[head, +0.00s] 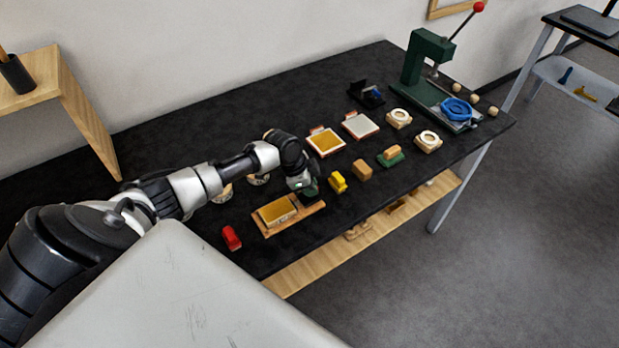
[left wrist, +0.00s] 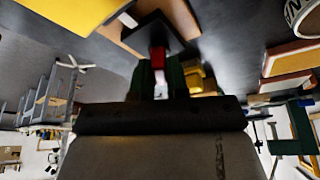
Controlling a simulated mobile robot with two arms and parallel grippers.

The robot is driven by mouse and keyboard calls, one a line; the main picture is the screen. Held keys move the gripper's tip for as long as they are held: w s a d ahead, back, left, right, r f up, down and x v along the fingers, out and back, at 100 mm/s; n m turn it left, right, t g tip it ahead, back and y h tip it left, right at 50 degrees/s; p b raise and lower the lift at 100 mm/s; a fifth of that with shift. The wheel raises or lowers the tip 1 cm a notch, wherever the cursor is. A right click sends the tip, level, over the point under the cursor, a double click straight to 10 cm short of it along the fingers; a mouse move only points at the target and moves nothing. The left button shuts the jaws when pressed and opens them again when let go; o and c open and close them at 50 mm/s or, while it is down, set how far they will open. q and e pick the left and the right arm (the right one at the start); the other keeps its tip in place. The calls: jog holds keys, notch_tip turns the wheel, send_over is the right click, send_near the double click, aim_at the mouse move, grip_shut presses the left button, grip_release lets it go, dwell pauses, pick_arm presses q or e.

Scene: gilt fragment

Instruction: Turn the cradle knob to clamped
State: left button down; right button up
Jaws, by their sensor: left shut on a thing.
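The cradle (head: 313,209) is a wooden base on the black bench with a gold-topped block (head: 277,210) on it. My left gripper (head: 308,191) is at the cradle's right end, pointing down. In the left wrist view the cradle's wooden edge (left wrist: 122,38) and the yellow block (left wrist: 70,12) are close by. There my left gripper (left wrist: 160,82) is shut on the cradle knob, whose red part (left wrist: 158,58) shows between the dark green fingers. The knob's setting cannot be read, and the arm hides it in the head view. My right gripper is not in view.
A red block (head: 231,238) lies left of the cradle. A yellow piece (head: 338,182) stands close to the gripper's right. Behind are a gold-faced frame (head: 325,142) and a pale frame (head: 359,125). A green press (head: 424,70) stands at the far end.

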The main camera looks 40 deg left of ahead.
pick_arm(q)
jog(key=n+t+y+p, duration=0.1)
jog(key=n+p, duration=0.2)
jog(key=shift+d+r, duration=0.1)
jog(key=shift+r, duration=0.1)
jog(key=shift+f+n+y+p, duration=0.1)
jog(key=shift+n+y+p, duration=0.3)
jog(key=shift+n+p, duration=0.8)
jog(key=shift+n, duration=0.3)
jog(key=c, duration=1.1)
grip_release()
jog(key=shift+f, duration=0.1)
jog(key=b+v, duration=0.2)
jog(key=v, duration=0.8)
jog(key=shift+s+r, duration=0.35)
